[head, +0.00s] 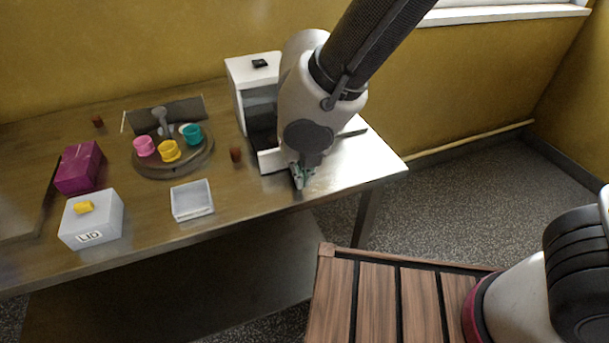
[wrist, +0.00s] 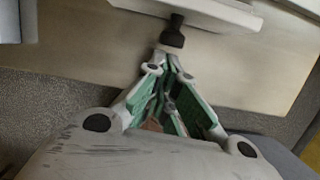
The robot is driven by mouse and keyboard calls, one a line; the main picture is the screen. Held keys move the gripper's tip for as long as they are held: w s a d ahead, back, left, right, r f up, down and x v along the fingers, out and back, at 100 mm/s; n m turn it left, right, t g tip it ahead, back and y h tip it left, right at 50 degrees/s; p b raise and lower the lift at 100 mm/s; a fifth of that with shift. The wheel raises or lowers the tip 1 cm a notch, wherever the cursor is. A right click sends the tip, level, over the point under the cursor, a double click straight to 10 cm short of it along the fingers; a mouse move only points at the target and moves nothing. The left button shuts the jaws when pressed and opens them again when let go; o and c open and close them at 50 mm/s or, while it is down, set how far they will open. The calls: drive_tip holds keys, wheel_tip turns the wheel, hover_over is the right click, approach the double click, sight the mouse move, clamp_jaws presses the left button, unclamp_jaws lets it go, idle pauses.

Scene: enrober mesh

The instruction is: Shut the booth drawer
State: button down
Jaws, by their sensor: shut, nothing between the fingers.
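The white booth (head: 240,72) stands at the back of the table, with a small black item on its top. Its drawer (head: 269,161) is pulled out toward the front edge, showing a dark inside, and my arm covers part of it. In the wrist view the white drawer front (wrist: 205,10) is at the top, with a black knob (wrist: 172,36) sticking out toward me. My gripper (head: 299,182) is shut and empty in front of the drawer. Its fingertips (wrist: 170,56) are right at the knob; I cannot tell whether they touch it.
Left of the booth are a round stand (head: 172,164) with pink, yellow and teal cups, a small brown cup (head: 236,155), and a clear tray (head: 192,201). Further left are a purple box (head: 80,168) and a white LID box (head: 92,222). A slatted wooden surface (head: 385,300) is in front.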

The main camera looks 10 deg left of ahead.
drive_tip(key=shift+a, duration=0.1)
drive_tip(key=w+a, duration=0.2)
drive_tip(key=w, duration=0.2)
drive_tip(key=w+a, duration=0.2)
drive_tip(key=w, duration=0.2)
drive_tip(key=w+a, duration=0.3)
drive_tip(key=w, duration=0.1)
drive_tip(key=shift+a, duration=0.1)
drive_tip(key=shift+w+a+r, duration=0.1)
drive_tip(key=shift+w+a, duration=0.05)
drive_tip(key=shift+w, duration=0.05)
